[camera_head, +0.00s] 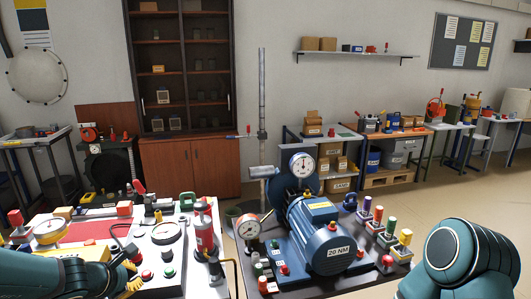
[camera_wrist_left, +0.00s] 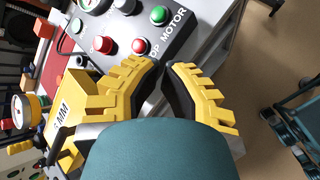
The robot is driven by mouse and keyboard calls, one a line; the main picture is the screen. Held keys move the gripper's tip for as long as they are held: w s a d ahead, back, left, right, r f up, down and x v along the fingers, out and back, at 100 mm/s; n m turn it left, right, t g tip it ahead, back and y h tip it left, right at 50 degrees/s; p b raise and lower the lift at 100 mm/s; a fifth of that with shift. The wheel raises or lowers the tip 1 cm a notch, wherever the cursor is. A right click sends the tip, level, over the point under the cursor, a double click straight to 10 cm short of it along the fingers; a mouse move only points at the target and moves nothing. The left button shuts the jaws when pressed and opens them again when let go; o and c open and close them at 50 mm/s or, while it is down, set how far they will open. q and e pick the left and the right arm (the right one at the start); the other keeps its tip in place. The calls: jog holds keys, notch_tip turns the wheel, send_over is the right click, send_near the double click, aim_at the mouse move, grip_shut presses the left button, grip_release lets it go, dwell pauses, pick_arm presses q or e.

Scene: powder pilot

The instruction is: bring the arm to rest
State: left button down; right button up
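My left gripper (camera_head: 131,276) has yellow ribbed fingers and comes in from the lower left in the head view, low at the front of the control panel (camera_head: 193,283). In the left wrist view, its two fingertips (camera_wrist_left: 165,66) stand a little apart with nothing held between them. They are near the panel edge, below a green button (camera_wrist_left: 159,15) and a red button (camera_wrist_left: 139,46); I cannot tell whether they touch the panel. My right arm (camera_head: 467,258) shows as a teal link at the lower right. The right gripper is out of view.
A blue motor (camera_head: 325,228) marked "20 NM" stands right of the panel, with a pressure gauge (camera_head: 248,227) and coloured knobs (camera_head: 378,214) nearby. A red cylinder (camera_head: 204,235) stands at the panel's right. Open floor (camera_head: 440,198) lies beyond the motor bench.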

pick_arm(q)
jog(key=s+d+f+m+g, duration=0.3)
jog(key=s+d+f+m, duration=0.25)
jog(key=f, duration=0.35)
jog(key=s+d+f+m+g, duration=0.35)
jog(key=d+f+m, duration=0.2)
jog(key=f, duration=0.35)
jog(key=s+d+f+m+h, duration=0.2)
jog(key=s+d+f+m, duration=0.6)
jog(key=d+m, duration=0.3)
jog(key=shift+s+d+m+g, duration=0.3)
jog(key=shift+s+m, duration=0.2)
jog(key=shift+s, duration=0.3)
pick_arm(e)
jog(key=shift+s, duration=0.2)
pick_arm(q)
jog(key=shift+a, duration=0.1)
dwell(1.8)
